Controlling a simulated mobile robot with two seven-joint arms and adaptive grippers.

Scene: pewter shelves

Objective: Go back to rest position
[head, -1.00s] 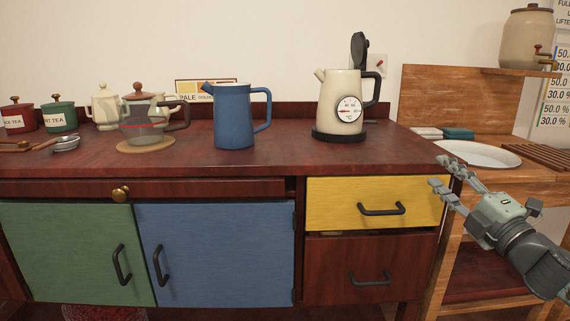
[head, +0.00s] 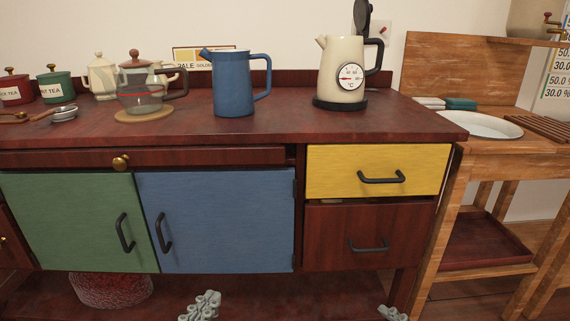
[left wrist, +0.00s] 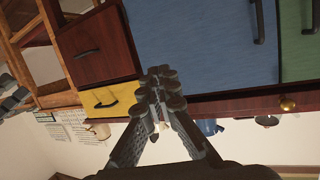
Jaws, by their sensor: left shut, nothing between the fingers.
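My left gripper (head: 200,305) shows at the bottom edge of the head view, low in front of the cabinet. Its fingers are shut together with nothing between them, as the left wrist view also shows (left wrist: 160,90). My right gripper (head: 392,313) shows only as a small bit at the bottom edge, below the drawers, so its opening cannot be told. Both grippers are apart from the furniture.
The cabinet has a green door (head: 82,220), a blue door (head: 215,222), a yellow drawer (head: 376,171) and a dark red drawer (head: 367,238), slightly ajar. On the counter stand a blue jug (head: 233,85), a cream kettle (head: 342,72) and a glass teapot (head: 140,95).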

